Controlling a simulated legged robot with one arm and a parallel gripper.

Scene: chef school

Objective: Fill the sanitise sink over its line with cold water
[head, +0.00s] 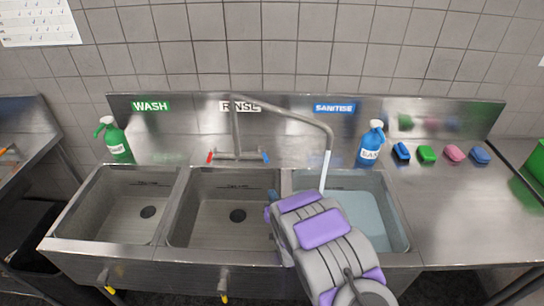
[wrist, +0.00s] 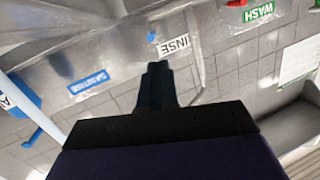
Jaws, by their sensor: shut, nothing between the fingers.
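The sanitise sink (head: 385,222), right of three basins, holds pale blue water (head: 372,212). My arm hides its front left part, and I cannot make out its fill line. The swing spout (head: 290,113) reaches over this sink; a pale streak (head: 326,170) below its end looks like running water. The tap has a red handle (head: 210,157) on the left and a blue handle (head: 266,157) on the right. My gripper (head: 272,194) is over the right side of the rinse sink, below and apart from the blue handle. Its dark fingers (wrist: 156,72) are together and empty.
The wash sink (head: 120,205) and rinse sink (head: 205,215) look empty, with drains showing. A green bottle (head: 115,140) stands at left, a blue bottle (head: 371,145) at right. Several coloured sponges (head: 427,154) lie on the right counter. Levers (head: 223,285) hang below the front edge.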

